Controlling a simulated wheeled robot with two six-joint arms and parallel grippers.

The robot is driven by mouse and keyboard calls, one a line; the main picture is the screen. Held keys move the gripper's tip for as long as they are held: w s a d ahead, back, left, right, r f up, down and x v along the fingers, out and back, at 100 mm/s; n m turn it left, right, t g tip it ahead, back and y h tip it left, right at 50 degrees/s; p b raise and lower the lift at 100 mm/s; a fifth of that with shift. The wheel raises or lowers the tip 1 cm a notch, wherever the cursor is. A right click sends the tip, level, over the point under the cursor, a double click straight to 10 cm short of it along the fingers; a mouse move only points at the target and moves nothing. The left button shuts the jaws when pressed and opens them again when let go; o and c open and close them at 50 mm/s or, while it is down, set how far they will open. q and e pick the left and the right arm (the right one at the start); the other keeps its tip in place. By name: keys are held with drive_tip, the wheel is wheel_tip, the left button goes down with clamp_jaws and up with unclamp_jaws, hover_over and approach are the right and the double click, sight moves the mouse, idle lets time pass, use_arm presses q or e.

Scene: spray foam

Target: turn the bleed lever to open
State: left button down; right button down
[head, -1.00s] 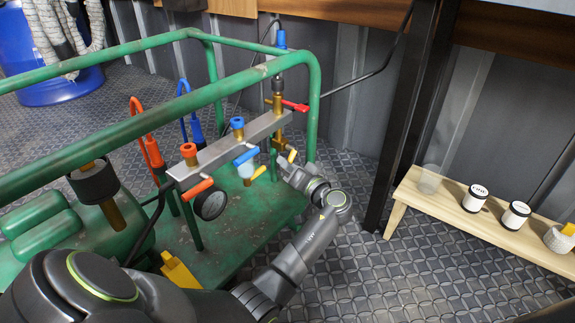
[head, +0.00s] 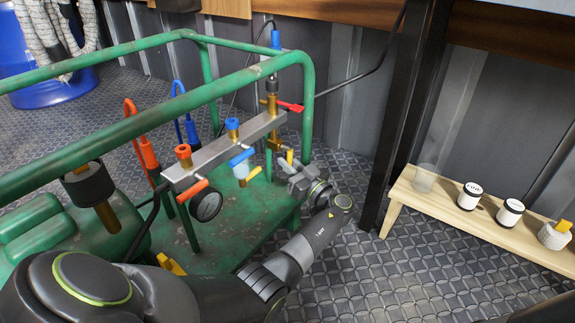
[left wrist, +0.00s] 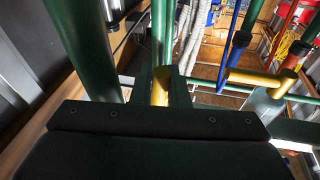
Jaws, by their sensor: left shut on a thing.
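A short yellow lever (head: 290,157) shows at the low brass valve on the far right end of the manifold. I take it as the bleed lever. My left gripper (head: 289,172) is at this lever, partly hidden by its own wrist in the head view. In the left wrist view, my left gripper (left wrist: 160,92) is shut on a yellow piece (left wrist: 160,85) that stands between its fingers. My right gripper is not in view.
The grey manifold (head: 225,152) carries red and blue handles and a gauge (head: 206,205). Green frame rails (head: 190,98) surround it. A red lever (head: 291,106) sits above the gripper. A wooden bench (head: 450,206) with jars stands right. The floor between is clear.

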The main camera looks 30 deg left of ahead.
use_arm(q)
drive_tip(key=shift+w+n, duration=0.2)
drive_tip(key=shift+n, duration=0.4)
drive_tip(key=c, duration=1.4)
unclamp_jaws()
drive_tip(key=shift+c, duration=0.2)
